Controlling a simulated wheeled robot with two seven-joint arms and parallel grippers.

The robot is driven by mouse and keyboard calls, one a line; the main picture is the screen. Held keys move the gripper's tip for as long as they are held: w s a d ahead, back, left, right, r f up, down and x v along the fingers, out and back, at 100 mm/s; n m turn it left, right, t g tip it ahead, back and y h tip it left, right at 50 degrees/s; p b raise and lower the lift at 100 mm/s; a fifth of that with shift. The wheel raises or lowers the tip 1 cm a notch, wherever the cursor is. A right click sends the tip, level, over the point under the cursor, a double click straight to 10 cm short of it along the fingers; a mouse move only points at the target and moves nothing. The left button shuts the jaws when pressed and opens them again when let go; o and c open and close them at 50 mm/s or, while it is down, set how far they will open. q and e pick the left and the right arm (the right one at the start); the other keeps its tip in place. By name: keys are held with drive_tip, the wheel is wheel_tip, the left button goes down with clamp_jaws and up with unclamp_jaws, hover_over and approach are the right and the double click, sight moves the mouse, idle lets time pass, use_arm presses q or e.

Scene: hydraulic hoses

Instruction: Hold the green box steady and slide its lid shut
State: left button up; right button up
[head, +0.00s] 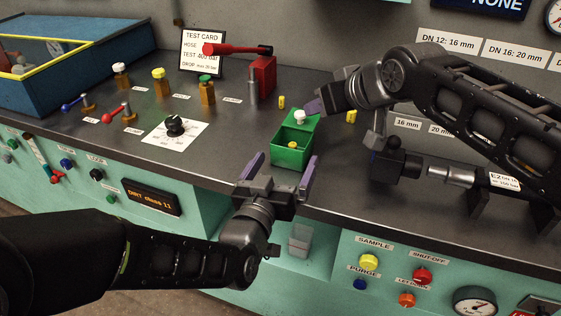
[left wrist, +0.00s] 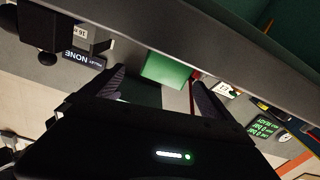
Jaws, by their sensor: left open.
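The green box (head: 287,156) stands near the bench's front edge, its front part open with a small yellow item (head: 292,145) inside. Its green lid (head: 309,122), with a white knob (head: 300,118), is slid back towards the rear. My left gripper (head: 279,168) is open in front of the box, one finger on each side; contact is unclear. In the left wrist view the green box (left wrist: 167,70) shows between the fingers. My right gripper (head: 318,106) is beside the knob; one purple pad shows, the other finger is hidden, and I cannot tell whether it touches.
A red-handled lever valve (head: 262,78) stands behind the box. A blue bin (head: 75,65) is far left. A black-and-silver hose fitting (head: 398,163) lies right. Small yellow pieces (head: 351,116) stand near the right gripper.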

sight(298, 131)
use_arm(q)
drive_tip(key=shift+w+a+m, duration=0.3)
drive_tip(key=shift+a+m, duration=0.05)
drive_tip(key=shift+m, duration=0.75)
drive_tip(key=shift+x, duration=3.95)
drive_tip(key=shift+s, duration=0.1)
drive_tip(key=shift+c, duration=0.6)
drive_tip(key=c, duration=1.4)
